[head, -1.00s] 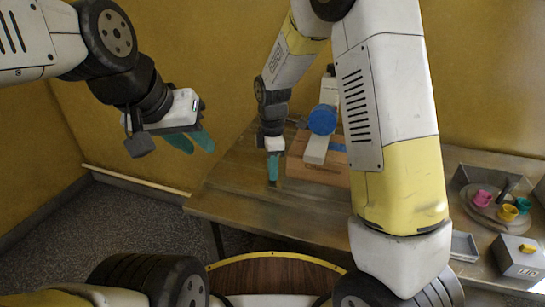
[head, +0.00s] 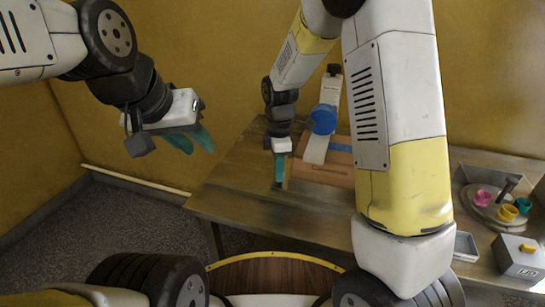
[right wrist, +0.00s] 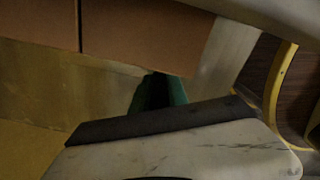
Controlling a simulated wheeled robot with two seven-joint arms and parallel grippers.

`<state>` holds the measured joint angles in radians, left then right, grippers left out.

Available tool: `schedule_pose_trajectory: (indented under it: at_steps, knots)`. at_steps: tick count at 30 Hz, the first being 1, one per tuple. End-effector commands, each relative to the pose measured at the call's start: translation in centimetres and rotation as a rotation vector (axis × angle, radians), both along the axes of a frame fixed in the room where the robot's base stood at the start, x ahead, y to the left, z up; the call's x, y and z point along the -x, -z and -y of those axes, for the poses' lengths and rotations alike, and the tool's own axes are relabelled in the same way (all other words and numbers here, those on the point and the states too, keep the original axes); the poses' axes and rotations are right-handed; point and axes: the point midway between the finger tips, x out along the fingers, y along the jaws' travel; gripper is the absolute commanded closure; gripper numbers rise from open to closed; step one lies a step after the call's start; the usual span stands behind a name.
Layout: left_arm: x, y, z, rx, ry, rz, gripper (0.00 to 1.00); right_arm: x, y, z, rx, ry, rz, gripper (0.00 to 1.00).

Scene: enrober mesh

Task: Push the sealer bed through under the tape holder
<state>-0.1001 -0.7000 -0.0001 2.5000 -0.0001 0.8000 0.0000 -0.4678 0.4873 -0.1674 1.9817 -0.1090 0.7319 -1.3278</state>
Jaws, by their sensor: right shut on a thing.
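The tape holder is a tilted white bar (head: 317,148) with a round blue roll (head: 323,121). A brown block with a blue strip, which I take to be the sealer bed (head: 325,175), sits at the bar's foot, showing on both sides of it. In the right wrist view its brown face with a dark seam fills the top (right wrist: 145,35). My right gripper (head: 279,180) points down at its left front corner, teal fingers shut at its edge; the exact grip is hidden. My left gripper (head: 193,143) is empty, fingers apart, in the air left of the table.
The wooden table (head: 240,190) is bare left of and in front of the block. At right are a round tray (head: 490,212) with colourful cups, a grey box (head: 520,255) and a small open tray (head: 465,246). My right arm crosses the view between them and the block.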

Motion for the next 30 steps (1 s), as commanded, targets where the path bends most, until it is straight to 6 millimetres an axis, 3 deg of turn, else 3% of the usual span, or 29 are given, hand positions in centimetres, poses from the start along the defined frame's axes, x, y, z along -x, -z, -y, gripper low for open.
schedule_pose_trajectory:
  at_steps: [4, 14, 15, 17, 26, 30]
  knots:
    - [0.0, 0.0, 0.0, 0.0, 0.0, 0.0, 0.71, 0.6, -0.1, 2.3, 0.001, 0.006, 0.002, 1.0]
    - [0.0, 0.0, 0.0, 0.0, 0.0, 0.0, 0.71, 0.7, -0.1, 2.6, 0.002, 0.003, 0.002, 1.0]
    - [0.0, 0.0, 0.0, 0.0, 0.0, 0.0, 0.71, 0.7, -0.1, 2.6, 0.002, 0.003, 0.002, 0.72]
    - [0.0, 0.0, 0.0, 0.0, 0.0, 0.0, 0.71, 0.7, -0.1, 2.6, 0.002, 0.003, 0.002, 0.61]
    - [0.0, 0.0, 0.0, 0.0, 0.0, 0.0, 0.71, 0.8, -0.1, 2.6, 0.001, 0.002, 0.001, 0.58]
    - [0.0, 0.0, 0.0, 0.0, 0.0, 0.0, 0.71, 0.7, -1.0, 2.5, 0.0, 0.002, 0.003, 0.58]
